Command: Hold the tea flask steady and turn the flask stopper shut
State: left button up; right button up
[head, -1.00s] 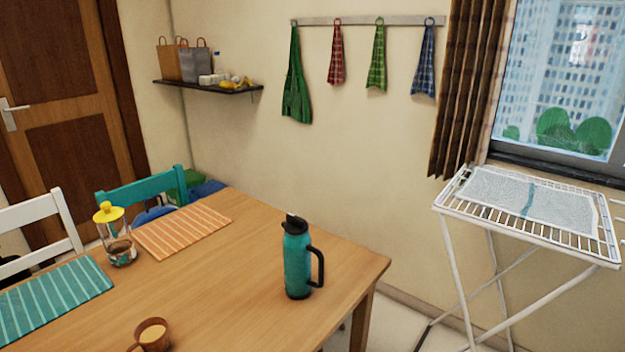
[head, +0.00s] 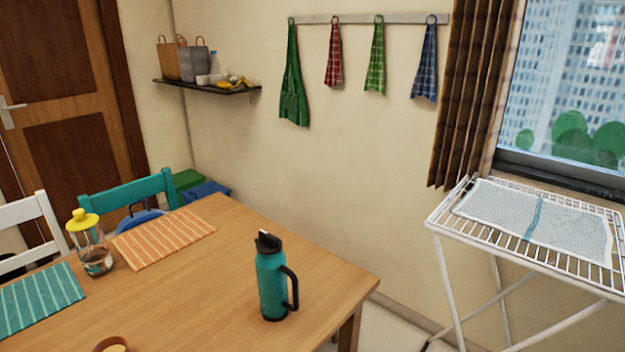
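The tea flask (head: 271,285) stands upright on the wooden table, near its right corner. It is teal with a black handle on its right side. The black flask stopper (head: 267,241) sits on top of the flask; how tightly it is turned cannot be seen. Neither of my grippers shows in the head view, and nothing touches the flask.
The wooden table (head: 200,290) has clear room around the flask. An orange striped placemat (head: 166,238), a yellow-topped jar (head: 93,250), a teal placemat (head: 40,300) and a partly cut-off brown cup (head: 112,344) lie to the left. A white drying rack (head: 440,225) stands right.

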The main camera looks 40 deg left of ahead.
aim_at(268, 243)
jog(key=i+l+u, duration=0.1)
jog(key=i+u, duration=0.25)
jog(key=i+l+u, duration=0.5)
jog(key=u, duration=0.2)
jog(key=i, duration=0.05)
